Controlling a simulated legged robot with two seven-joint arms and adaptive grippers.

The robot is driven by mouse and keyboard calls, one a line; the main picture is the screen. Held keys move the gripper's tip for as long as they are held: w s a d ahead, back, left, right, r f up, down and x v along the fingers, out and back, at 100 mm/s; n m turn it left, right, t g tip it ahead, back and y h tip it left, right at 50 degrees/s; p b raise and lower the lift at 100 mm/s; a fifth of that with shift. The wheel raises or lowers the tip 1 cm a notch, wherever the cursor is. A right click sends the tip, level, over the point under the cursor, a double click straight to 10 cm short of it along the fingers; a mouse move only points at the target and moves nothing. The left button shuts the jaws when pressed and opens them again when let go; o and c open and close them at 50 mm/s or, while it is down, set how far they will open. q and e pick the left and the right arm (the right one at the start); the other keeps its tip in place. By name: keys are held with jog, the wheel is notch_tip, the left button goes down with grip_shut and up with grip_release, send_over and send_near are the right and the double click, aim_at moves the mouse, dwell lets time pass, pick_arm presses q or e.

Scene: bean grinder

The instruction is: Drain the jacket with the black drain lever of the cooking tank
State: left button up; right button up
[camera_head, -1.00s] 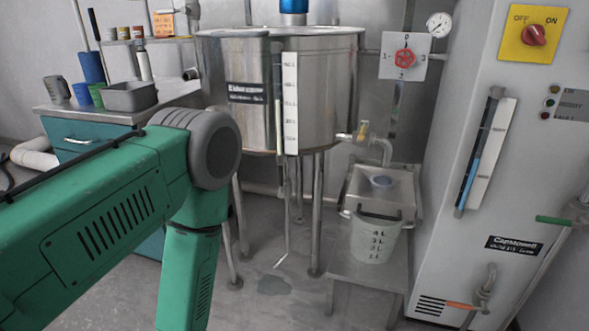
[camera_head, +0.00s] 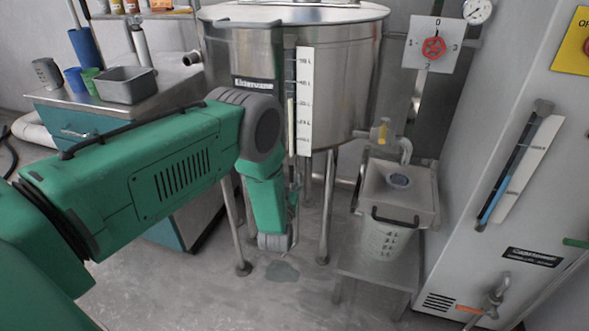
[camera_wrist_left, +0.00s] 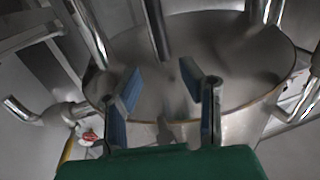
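The steel cooking tank (camera_head: 350,85) stands on legs at the back middle of the head view. My left arm reaches across its left front, and the grey wrist hangs low before the legs. In the left wrist view the tank's underside (camera_wrist_left: 225,65) fills the middle. My left gripper (camera_wrist_left: 165,90) is open there, its blue-padded fingers apart with nothing seen between them. A dark bar (camera_wrist_left: 155,30) hangs above the fingertips; I cannot tell whether it is the black drain lever. In the head view the lever is not clearly seen and the fingers are mostly hidden. My right gripper is out of view.
A yellow-handled valve (camera_head: 381,132) juts from the tank's right side. A marked bucket (camera_head: 386,238) stands on a low metal stand beside it. A grey cabinet (camera_head: 490,130) is at the right, a teal bench (camera_head: 80,135) at the left. A wet patch (camera_head: 282,271) lies on the floor.

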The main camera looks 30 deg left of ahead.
aim_at(291, 169)
pick_arm(q)
jog(key=x, duration=0.2)
jog(key=b+x, duration=0.1)
jog(key=x, duration=0.1)
jog(key=a+x, duration=0.1)
jog(key=x, duration=0.1)
jog(key=shift+f+b, duration=0.3)
jog(key=shift+w+d+r, duration=0.1)
jog(key=shift+w+r, duration=0.05)
jog(key=shift+w, duration=0.1)
jog(key=shift+w+d+r, duration=0.2)
jog(key=shift+d, duration=0.1)
jog(key=shift+a, duration=0.15)
jog(key=shift+a+f, duration=0.25)
jog(key=shift+a, duration=0.2)
grip_shut()
jog(key=shift+d, duration=0.25)
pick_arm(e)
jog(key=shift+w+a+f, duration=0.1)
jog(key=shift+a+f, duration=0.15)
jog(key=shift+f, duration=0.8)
